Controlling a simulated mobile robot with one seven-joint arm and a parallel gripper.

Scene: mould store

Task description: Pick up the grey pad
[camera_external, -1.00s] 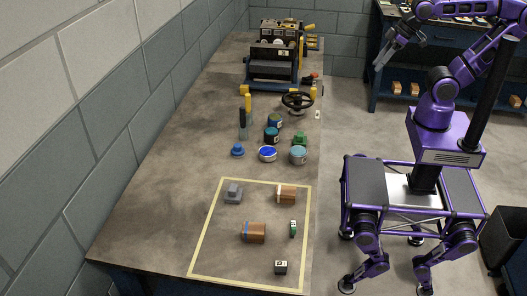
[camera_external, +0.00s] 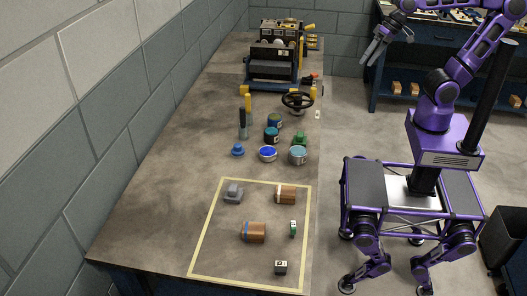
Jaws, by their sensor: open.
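A small grey block-like object (camera_external: 233,192), which looks like the grey pad, sits on the bench inside the upper left corner of a yellow taped outline (camera_external: 199,245). Its fine shape is too small to tell. My gripper (camera_external: 370,60) is up in the air at the upper right, beyond the bench's right edge and far from the grey pad. Its fingers are apart and nothing shows between them.
Several cans (camera_external: 298,156), a blue knob (camera_external: 238,150), upright handles (camera_external: 243,124), a black handwheel (camera_external: 298,100) and a machine (camera_external: 273,68) stand farther back.

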